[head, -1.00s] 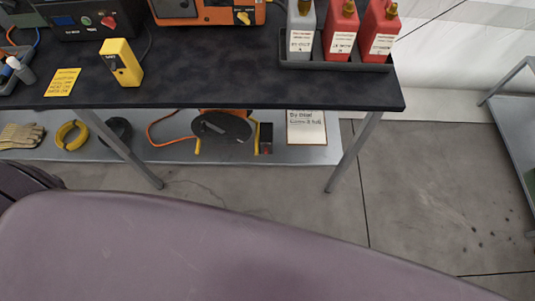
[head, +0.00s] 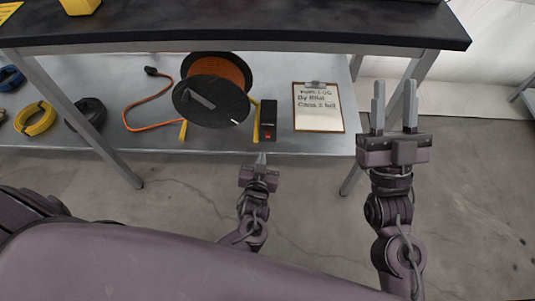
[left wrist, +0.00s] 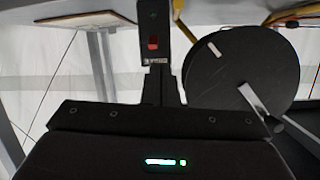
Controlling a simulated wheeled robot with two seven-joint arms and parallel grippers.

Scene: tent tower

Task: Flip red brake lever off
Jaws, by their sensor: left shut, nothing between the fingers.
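The red brake lever (head: 270,138) is a small red piece at the lower end of a black box (head: 267,113) beside the cable reel (head: 212,98) on the lower shelf. The lever also shows in the left wrist view (left wrist: 154,43), just beyond the fingers. My left gripper (head: 261,158) is shut and empty, in front of the shelf edge and just below the box in the head view. Whether its tips touch the box cannot be told. My right gripper (head: 394,96) is open and empty, to the right near the table leg.
A clipboard (head: 318,108) lies right of the box. An orange cable (head: 148,108), yellow coil (head: 36,119) and black coil (head: 86,115) lie to the left. The dark tabletop (head: 240,28) overhangs the shelf (head: 215,145). Metal legs (head: 84,125) stand at both sides.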

